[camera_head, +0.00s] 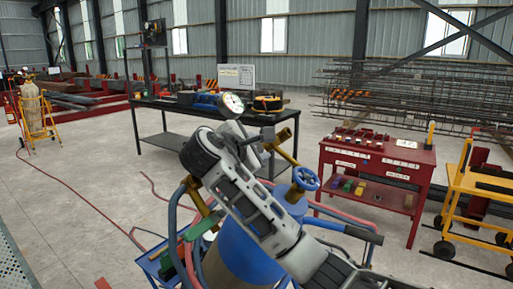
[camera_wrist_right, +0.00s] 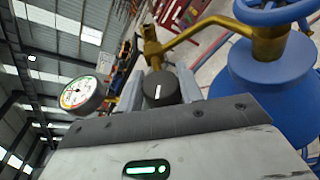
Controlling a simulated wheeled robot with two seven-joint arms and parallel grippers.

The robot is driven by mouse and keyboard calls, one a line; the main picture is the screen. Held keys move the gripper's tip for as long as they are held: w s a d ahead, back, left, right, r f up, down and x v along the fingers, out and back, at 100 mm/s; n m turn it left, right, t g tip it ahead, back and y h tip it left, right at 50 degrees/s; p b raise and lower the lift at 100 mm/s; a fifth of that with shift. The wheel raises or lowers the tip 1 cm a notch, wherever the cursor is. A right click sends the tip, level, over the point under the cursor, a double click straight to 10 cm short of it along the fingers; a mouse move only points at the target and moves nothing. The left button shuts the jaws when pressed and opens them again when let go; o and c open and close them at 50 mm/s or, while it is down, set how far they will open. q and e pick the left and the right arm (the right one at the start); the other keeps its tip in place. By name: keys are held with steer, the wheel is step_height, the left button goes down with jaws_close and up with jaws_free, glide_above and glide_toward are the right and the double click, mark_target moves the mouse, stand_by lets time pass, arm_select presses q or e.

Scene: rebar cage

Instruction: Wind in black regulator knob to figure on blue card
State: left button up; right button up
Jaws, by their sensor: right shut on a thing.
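The black regulator knob (camera_wrist_right: 158,88) has a white line on its face. It sits between the two fingers of my right gripper (camera_wrist_right: 160,92), which is shut on it. In the head view my right gripper (camera_head: 262,143) reaches over the blue cylinder (camera_head: 233,255), and the knob is hard to make out there. A round gauge (camera_wrist_right: 82,95) with a white dial and coloured rim is beside the knob; it also shows in the head view (camera_head: 232,104). Its figures are too small to read. I cannot make out the blue card. My left gripper is not in view.
A blue handwheel valve (camera_head: 305,178) tops the cylinder, with brass pipework and hoses around it. A dark workbench (camera_head: 165,104) stands behind. A red tool cart (camera_head: 410,158) and a yellow trolley (camera_head: 470,190) stand at right. Open floor lies at left.

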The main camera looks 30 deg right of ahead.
steer(key=shift+f, duration=0.1)
steer(key=o, duration=1)
steer(key=b+v, duration=0.1)
steer(key=v, duration=1.5)
steer(key=shift+s+d, duration=0.1)
